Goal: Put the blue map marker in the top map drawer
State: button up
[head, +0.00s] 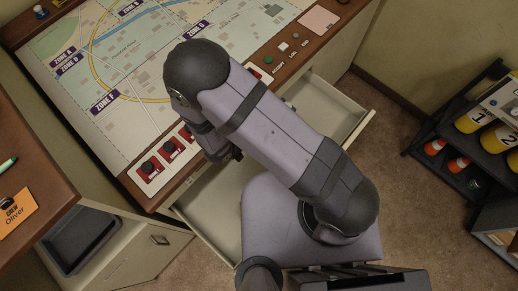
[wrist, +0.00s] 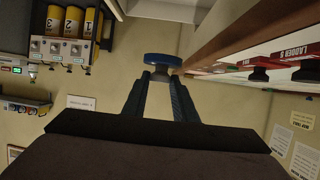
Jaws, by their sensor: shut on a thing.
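The blue map marker (wrist: 162,60) shows as a round blue disc at the tips of my gripper (wrist: 162,88) in the wrist view. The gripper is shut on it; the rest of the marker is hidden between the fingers. In the head view, my gripper (head: 234,155) is mostly hidden by my arm, near the console's front edge and over the open drawer. The pale drawer (head: 347,128) is pulled out under the console, its middle covered by my arm. Its bare inside (head: 215,202) shows to the left. I cannot tell the marker's height above it.
The console (head: 135,50) carries a map and a wooden front edge with red-labelled knobs (head: 160,162) close to my gripper. A dark rack (head: 465,130) with yellow canisters stands at the right. A brown desk (head: 40,175) with an orange name card is at the left.

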jog(key=s+a+f+b, duration=0.2)
jog(key=s+f+b, duration=0.3)
jog(key=f, duration=0.5)
jog(key=s+a+f+b, duration=0.3)
jog(key=s+f+b, duration=0.3)
jog(key=f+b, duration=0.3)
jog(key=shift+a+f+n+t+y, duration=0.3)
jog(key=shift+f+n, duration=0.05)
jog(key=shift+n, duration=0.05)
notch_tip(320, 180, down, 6)
jog(key=b, duration=0.6)
jog(key=shift+w+f, duration=0.1)
jog(key=shift+f+b, duration=1.85)
jog(key=shift+b, duration=0.15)
jog(key=shift+f, duration=0.1)
jog(key=o, duration=1)
jog(key=shift+o, duration=0.2)
